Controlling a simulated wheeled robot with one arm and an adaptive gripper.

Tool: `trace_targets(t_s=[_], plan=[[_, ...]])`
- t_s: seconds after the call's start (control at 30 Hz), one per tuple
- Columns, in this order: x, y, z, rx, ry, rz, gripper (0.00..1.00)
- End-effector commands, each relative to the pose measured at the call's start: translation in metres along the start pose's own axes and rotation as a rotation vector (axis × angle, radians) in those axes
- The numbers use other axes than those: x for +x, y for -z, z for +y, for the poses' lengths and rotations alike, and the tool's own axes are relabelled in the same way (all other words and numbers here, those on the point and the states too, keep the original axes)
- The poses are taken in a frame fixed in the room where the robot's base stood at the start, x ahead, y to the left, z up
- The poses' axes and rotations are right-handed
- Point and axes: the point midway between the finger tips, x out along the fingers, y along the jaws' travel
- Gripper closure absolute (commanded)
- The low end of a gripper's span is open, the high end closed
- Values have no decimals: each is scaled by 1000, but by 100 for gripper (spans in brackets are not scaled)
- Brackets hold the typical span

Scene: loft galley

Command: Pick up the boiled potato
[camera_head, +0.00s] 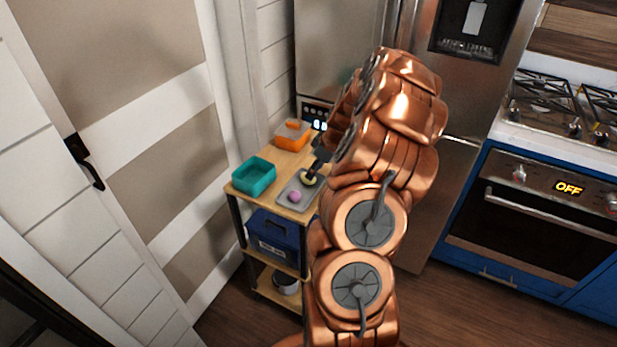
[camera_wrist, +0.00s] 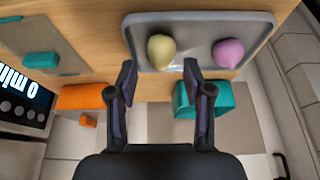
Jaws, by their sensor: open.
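The boiled potato is a pale yellow, rounded lump (camera_wrist: 161,50) lying on a grey tray (camera_wrist: 195,21). In the head view the potato (camera_head: 308,179) is on the same tray (camera_head: 305,201), on top of a small wooden cart. My gripper (camera_wrist: 159,70) is open, and its fingertips frame the potato from either side in the wrist view. I cannot tell whether either finger touches it. In the head view my gripper (camera_head: 317,168) is small and dark, just above the potato and partly hidden by my arm.
A pink, onion-like item (camera_wrist: 228,52) lies beside the potato on the tray. A teal bin (camera_head: 254,175) and an orange container (camera_head: 292,134) stand on the cart. A blue box (camera_head: 272,236) is on the shelf below. A lit display (camera_wrist: 24,88) is at the left in the wrist view.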

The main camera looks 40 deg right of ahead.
Motion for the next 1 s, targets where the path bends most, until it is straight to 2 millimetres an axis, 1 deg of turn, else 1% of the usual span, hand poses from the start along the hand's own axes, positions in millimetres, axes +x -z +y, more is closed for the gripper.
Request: trace_targets(t_s=[0.13,0.3,0.43,0.63,1.0], plan=[[15,0,-4,3,7,-3,49],[32,0,-2,1,1,0,49],[38,0,-2,1,1,-1,49],[38,0,-2,1,1,0,50],[38,0,-2,1,1,0,89]])
